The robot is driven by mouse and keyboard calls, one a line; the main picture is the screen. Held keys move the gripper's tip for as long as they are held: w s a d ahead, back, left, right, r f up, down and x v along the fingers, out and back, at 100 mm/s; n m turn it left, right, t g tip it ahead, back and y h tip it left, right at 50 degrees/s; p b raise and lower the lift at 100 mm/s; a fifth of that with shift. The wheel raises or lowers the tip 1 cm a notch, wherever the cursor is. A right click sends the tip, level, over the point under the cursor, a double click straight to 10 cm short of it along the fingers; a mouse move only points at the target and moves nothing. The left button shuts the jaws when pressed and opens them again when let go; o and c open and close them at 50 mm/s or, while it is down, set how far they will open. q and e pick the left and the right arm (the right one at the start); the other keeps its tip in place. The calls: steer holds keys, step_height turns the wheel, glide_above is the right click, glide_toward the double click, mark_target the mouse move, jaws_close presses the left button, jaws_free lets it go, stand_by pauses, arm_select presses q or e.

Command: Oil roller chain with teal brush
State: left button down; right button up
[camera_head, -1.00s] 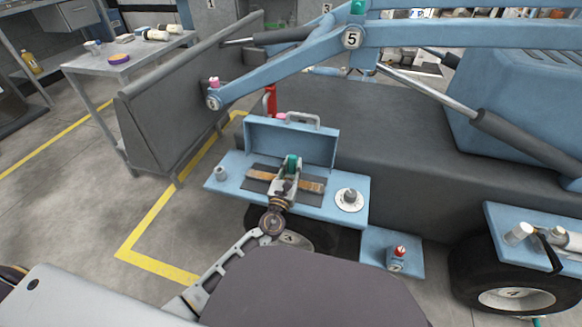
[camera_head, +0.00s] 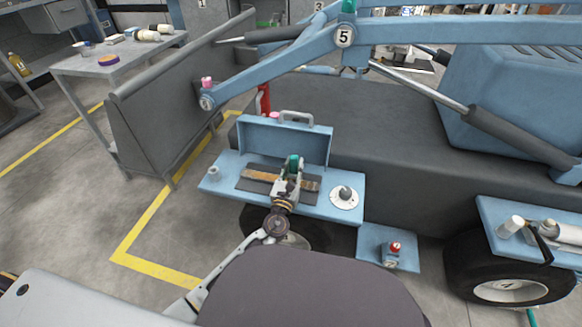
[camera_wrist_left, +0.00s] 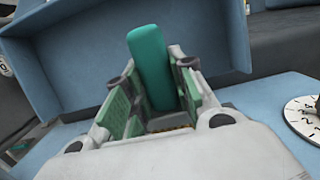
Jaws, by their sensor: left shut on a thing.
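The roller chain (camera_head: 258,175) is a brown strip lying on a dark mat on the blue shelf (camera_head: 226,189), seen in the head view. My left gripper (camera_head: 291,174) is over the chain, right of its middle, and hides part of it. It is shut on the teal brush (camera_head: 293,162), whose teal handle stands up between the fingers. In the left wrist view the teal handle (camera_wrist_left: 152,60) rises between the two finger pads. The bristles are hidden, so I cannot tell whether they touch the chain. My right gripper is not in view.
An open blue lid (camera_head: 285,142) with a handle stands behind the chain. A white numbered dial (camera_head: 346,198) is right of it and a small pale cup (camera_head: 213,172) left. A lower blue step holds a red-topped item (camera_head: 394,249). A blue boom crosses above.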

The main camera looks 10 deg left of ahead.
arm_select(q)
steer(key=shift+d, duration=0.4)
steer(key=shift+s+d+f, duration=0.1)
steer(key=shift+d, duration=1.3)
steer(key=shift+d, duration=0.25)
